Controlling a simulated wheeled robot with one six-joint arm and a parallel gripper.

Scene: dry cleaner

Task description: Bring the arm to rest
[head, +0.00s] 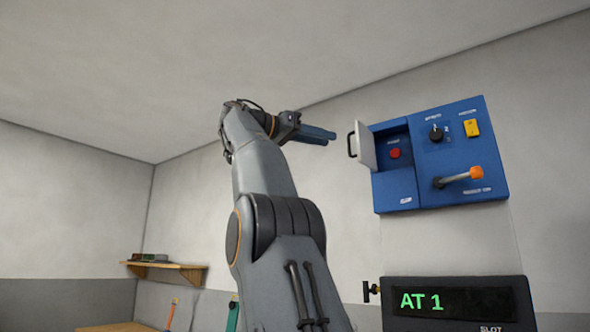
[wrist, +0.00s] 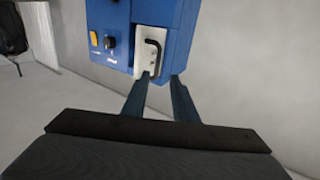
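My arm is raised, and my gripper (head: 331,136) points right toward a blue wall panel (head: 455,125). In the wrist view my two fingers (wrist: 162,77) stand apart with nothing between them. A white door (head: 366,148) with a black handle (head: 350,144) stands swung open at the panel's left side. The fingertips are just left of the handle in the head view, with a small gap visible. The handle also shows beyond the fingertips in the wrist view (wrist: 154,55). Behind the open door is a red button (head: 394,153).
The panel also has a black knob (head: 436,133), a yellow switch (head: 472,128) and an orange-tipped lever (head: 476,173). Below is a dark display (head: 455,302) reading "AT 1". A wooden shelf (head: 180,270) is at the left. The space above my arm is clear.

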